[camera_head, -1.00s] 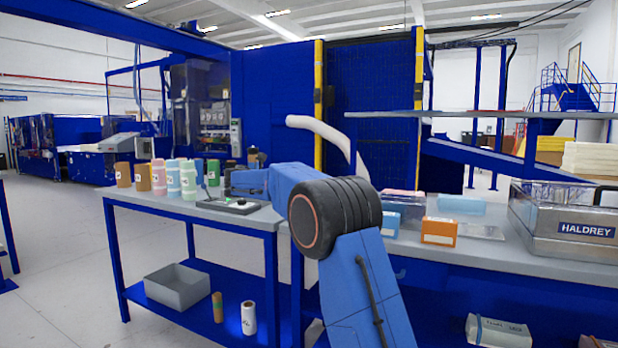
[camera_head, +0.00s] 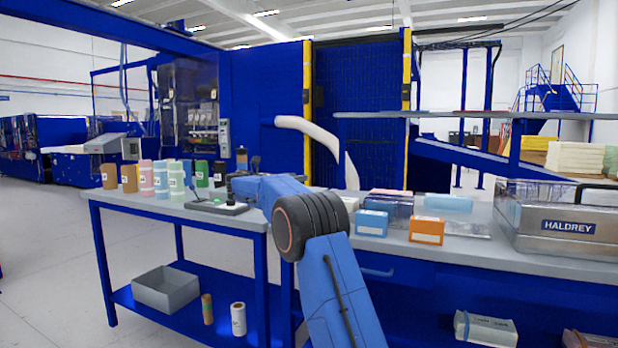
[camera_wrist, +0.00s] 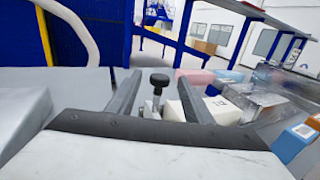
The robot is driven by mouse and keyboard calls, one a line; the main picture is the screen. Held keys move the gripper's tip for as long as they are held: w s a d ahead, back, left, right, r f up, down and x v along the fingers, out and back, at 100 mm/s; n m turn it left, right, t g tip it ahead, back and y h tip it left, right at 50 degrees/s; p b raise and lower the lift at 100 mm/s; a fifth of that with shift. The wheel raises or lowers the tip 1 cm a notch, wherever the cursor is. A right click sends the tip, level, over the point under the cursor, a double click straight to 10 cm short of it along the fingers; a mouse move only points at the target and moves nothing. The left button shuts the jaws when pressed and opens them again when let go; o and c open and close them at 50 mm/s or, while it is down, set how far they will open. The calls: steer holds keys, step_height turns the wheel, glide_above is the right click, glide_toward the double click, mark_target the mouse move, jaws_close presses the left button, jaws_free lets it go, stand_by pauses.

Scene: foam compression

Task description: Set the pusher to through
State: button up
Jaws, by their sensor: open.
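A black round knob on a metal stem (camera_wrist: 159,80), which may be the pusher's handle, stands upright between the fingers of my gripper (camera_wrist: 160,74) in the wrist view. My gripper is open, with one finger on each side and a gap visible at both sides. I cannot tell how far the knob is beyond the fingertips. In the head view a dark knob (camera_head: 256,160) shows just behind my gripper (camera_head: 231,184). The pusher's body and any marking of its setting are hidden or too small to read.
A flat control box (camera_head: 228,209) with a green light lies on the left table, beside several coloured cylinders (camera_head: 161,178). Blue and orange boxes (camera_head: 426,230) and a metal HALDREY case (camera_head: 560,226) stand on the right bench. A pale block (camera_wrist: 222,109) is close to my right finger.

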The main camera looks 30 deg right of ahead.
steer(key=x, duration=0.8)
steer(key=shift+c, duration=0.3)
jaws_close()
steer(key=s+d, duration=1.3)
steer(key=s, duration=0.4)
steer(key=s+d, duration=1.3)
steer(key=s, duration=0.3)
steer(key=shift+s, duration=0.4)
steer(key=shift+d, duration=0.15)
steer(key=shift+o, duration=0.3)
jaws_free()
